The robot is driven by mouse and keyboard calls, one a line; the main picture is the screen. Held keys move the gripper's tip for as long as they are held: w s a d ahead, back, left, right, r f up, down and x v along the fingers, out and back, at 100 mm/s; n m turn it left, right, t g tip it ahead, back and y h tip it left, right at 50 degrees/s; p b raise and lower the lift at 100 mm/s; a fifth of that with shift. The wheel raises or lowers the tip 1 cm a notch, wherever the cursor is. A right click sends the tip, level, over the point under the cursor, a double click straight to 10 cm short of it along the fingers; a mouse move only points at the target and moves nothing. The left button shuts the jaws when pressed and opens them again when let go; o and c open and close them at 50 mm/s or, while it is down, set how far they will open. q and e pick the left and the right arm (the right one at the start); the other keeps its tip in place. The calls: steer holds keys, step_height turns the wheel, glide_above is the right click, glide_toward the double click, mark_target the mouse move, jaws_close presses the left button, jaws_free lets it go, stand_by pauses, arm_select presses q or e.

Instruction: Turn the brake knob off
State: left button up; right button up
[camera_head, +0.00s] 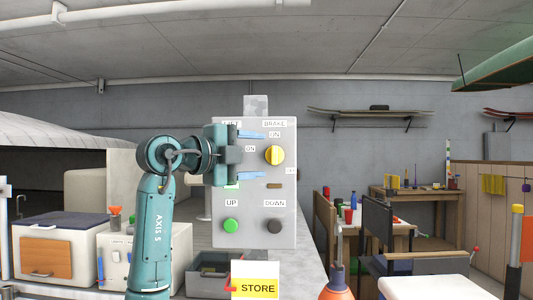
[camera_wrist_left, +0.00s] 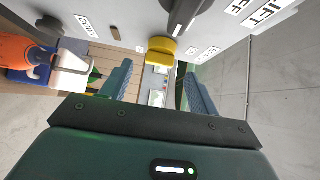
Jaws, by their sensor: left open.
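The yellow brake knob (camera_head: 274,155) is on the grey control panel (camera_head: 285,225), under the BRAKE and ON labels. Its grip bar looks about upright, towards ON; a partly visible label sits to its lower right. My left gripper (camera_head: 263,155) is open and empty in front of the panel, its two blue fingers one above the other and their tips just left of the knob. In the left wrist view the knob (camera_wrist_left: 161,48) shows beyond and between the fingertips, seemingly apart from them. My right gripper is not in view.
Below are a green UP button (camera_head: 230,226) and a dark DOWN button (camera_head: 274,226). A dark knob (camera_wrist_left: 186,14) near the LIFT label shows in the left wrist view; my gripper hides it in the head view. A yellow and white STORE sign (camera_head: 256,281) stands below the panel.

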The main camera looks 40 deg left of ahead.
mark_target(266, 155)
arm_select(q)
steer(key=shift+x, duration=1.9)
steer(key=shift+d, duration=0.1)
steer(key=shift+c, duration=0.4)
steer(key=shift+p, duration=0.3)
steer(key=c, duration=0.9)
